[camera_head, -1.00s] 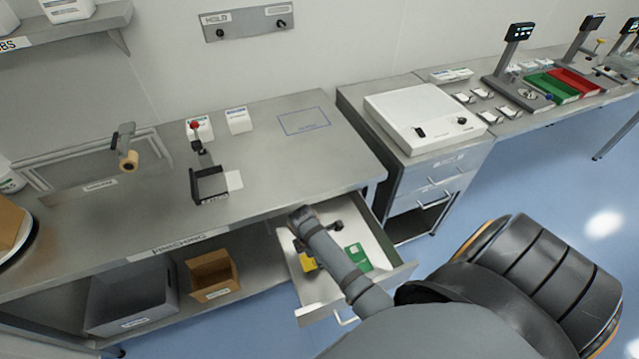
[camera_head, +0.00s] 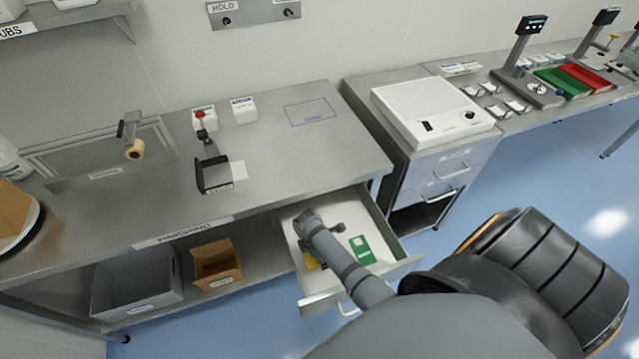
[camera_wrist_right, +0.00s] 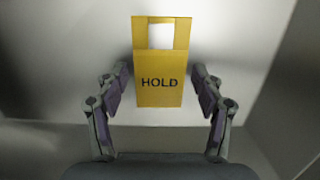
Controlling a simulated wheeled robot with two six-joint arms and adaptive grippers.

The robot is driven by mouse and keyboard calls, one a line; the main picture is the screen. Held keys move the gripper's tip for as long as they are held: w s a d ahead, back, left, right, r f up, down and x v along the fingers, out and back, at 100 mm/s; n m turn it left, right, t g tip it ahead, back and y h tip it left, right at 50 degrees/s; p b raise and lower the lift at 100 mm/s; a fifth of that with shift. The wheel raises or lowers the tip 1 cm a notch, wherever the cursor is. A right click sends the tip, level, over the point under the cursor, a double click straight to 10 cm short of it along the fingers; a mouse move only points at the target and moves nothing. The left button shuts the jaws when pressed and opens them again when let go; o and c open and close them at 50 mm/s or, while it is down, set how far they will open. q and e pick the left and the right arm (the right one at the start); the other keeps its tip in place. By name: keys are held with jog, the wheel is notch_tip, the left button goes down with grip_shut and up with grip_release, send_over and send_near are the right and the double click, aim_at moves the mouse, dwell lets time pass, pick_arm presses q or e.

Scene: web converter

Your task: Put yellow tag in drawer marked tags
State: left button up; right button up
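The yellow tag (camera_wrist_right: 160,92), printed HOLD and with a rectangular cut-out at its top, appears over a pale surface in the right wrist view. In the head view it shows as a small yellow patch (camera_head: 312,262) inside the pulled-out drawer (camera_head: 322,300), partly hidden by my right arm. My right gripper (camera_wrist_right: 160,82) is open, its fingers on either side of the tag with gaps to both edges. I cannot tell whether the tag lies flat on the drawer floor. No drawer label is readable. My left gripper is not in view.
A green tag (camera_head: 361,250) lies in the same drawer, right of my arm. The drawer sits under a steel bench (camera_head: 290,170) with a black stand (camera_head: 213,175). A grey bin (camera_head: 137,290) and a cardboard box (camera_head: 217,265) are on the lower shelf. A cabinet (camera_head: 440,175) stands to the right.

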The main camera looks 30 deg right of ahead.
jog(key=shift+o, duration=0.2)
notch_tip(320, 180, up, 12)
jog(key=a, duration=0.1)
jog(key=shift+w+a, duration=0.2)
jog(key=shift+a, duration=0.2)
jog(key=shift+r, duration=0.15)
